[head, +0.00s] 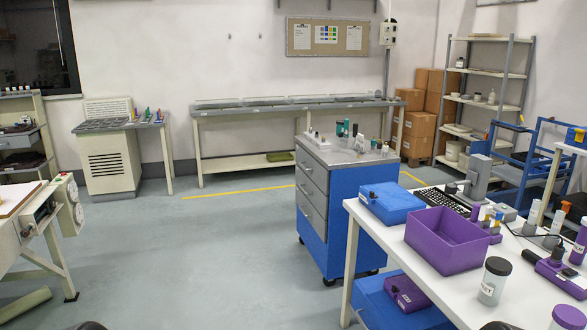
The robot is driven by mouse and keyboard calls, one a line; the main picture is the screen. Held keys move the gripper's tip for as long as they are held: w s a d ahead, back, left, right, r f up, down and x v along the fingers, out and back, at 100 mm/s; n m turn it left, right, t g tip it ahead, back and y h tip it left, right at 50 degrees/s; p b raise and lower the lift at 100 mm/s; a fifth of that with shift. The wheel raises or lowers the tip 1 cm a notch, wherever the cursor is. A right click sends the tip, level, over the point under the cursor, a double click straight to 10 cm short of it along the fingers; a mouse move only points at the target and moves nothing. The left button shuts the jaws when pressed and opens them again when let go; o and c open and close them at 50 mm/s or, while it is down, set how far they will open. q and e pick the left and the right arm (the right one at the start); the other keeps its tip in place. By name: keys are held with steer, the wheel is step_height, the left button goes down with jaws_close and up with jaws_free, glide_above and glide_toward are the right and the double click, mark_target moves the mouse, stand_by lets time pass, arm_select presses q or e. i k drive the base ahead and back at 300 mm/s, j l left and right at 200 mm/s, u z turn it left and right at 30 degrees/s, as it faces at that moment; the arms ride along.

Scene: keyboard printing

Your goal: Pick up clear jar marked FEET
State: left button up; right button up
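A clear, greyish jar (493,281) with a black lid stands upright on the white table at the lower right. Its front label is small and partly turned, and I can make out only some letters, which look like the end of FEET. It stands just right of the purple bin. Neither of my grippers can be made out. Only small dark rounded shapes show at the bottom edge.
The white table (408,260) holds a purple open bin (447,240), a blue case (392,202), a black keyboard (446,202) and several small bottles. A blue drawer cabinet (345,215) stands behind it. The grey floor (210,265) at centre left is clear.

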mark_target(492, 287)
steer(key=i, duration=1.25)
steer(key=l+z, duration=0.1)
steer(key=z, duration=3)
